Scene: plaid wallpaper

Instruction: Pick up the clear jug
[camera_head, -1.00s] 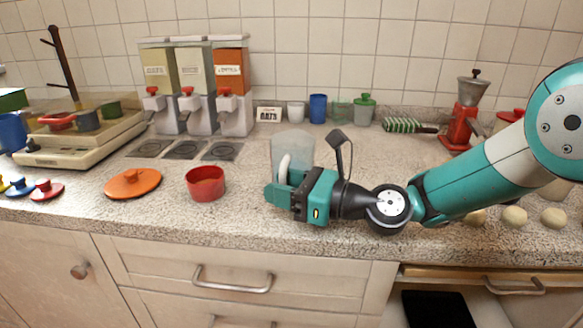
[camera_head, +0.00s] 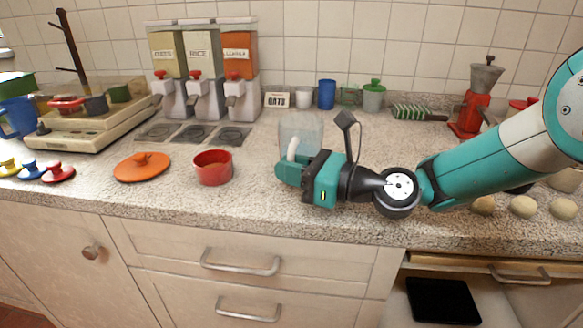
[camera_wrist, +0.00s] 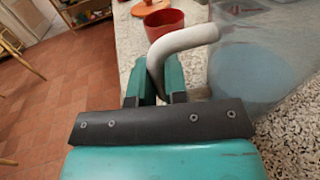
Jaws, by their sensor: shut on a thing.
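The clear jug (camera_head: 303,130) is see-through with a pale handle, near the front of the speckled counter. It also shows in the wrist view (camera_wrist: 262,60), at the right. My gripper (camera_head: 287,172) is at its near side, shut on the handle. In the wrist view the green fingers of my gripper (camera_wrist: 158,80) are on either side of the light curved handle (camera_wrist: 182,42). The jug looks upright. My gripper hides its lower part, so I cannot tell whether its base touches the counter.
A red pot (camera_head: 213,169) and an orange lid (camera_head: 142,167) are left of the jug. Dispensers (camera_head: 203,60) stand behind at left. A blue cup (camera_head: 326,94) and a green-lidded jar (camera_head: 373,97) stand by the wall. A red grinder (camera_head: 472,112) is at the right.

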